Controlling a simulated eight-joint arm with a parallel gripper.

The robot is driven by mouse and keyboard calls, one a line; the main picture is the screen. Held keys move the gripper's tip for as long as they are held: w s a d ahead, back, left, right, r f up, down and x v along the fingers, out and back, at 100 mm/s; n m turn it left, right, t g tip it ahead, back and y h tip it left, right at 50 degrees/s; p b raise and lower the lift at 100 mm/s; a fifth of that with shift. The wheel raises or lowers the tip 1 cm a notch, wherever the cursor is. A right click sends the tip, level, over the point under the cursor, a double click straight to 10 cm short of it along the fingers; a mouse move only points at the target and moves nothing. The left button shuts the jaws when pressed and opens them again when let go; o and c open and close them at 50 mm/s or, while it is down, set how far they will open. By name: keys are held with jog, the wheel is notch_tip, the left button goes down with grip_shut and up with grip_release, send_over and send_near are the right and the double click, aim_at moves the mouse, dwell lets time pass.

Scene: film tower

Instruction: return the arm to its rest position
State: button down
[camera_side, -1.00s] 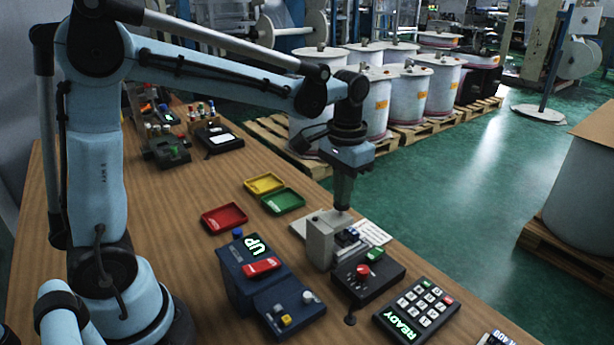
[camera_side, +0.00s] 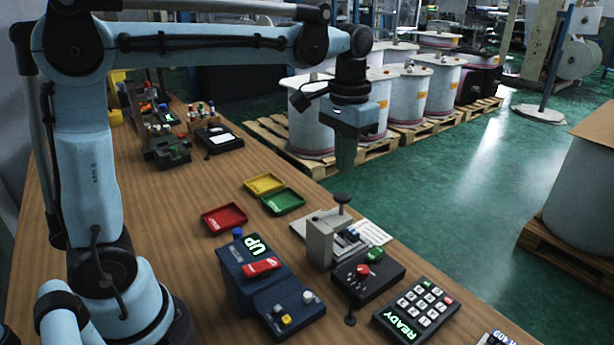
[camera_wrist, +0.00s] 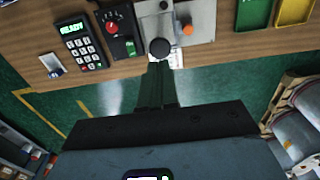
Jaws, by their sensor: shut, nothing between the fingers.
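My gripper (camera_side: 345,160) hangs pointing down in the side view, high above the far edge of the wooden table (camera_side: 190,258). Its fingers are shut with nothing between them. Below it and apart from it stands a grey press-like fixture (camera_side: 320,243) with a black knob (camera_side: 342,198) on top. In the wrist view the shut fingers (camera_wrist: 158,82) show at the centre, just below the black knob (camera_wrist: 160,48) in the picture. My upper arm link runs nearly level from the shoulder.
A red tray (camera_side: 224,218), a yellow tray (camera_side: 264,184) and a green tray (camera_side: 283,202) lie on the table. A blue box reading UP (camera_side: 250,275), a red-button box (camera_side: 368,280) and a keypad reading READY (camera_side: 416,308) stand nearer. White drums (camera_side: 405,95) on pallets stand beyond the table.

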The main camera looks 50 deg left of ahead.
jog(key=shift+r, duration=0.15)
jog(key=shift+s, duration=0.1)
jog(key=shift+s, duration=0.3)
jog(key=s+a+f+t, duration=0.1)
jog(key=s+f+t, duration=0.5)
jog(key=s, duration=0.4)
jog(key=shift+f+t, duration=0.25)
jog(key=shift+t, duration=0.35)
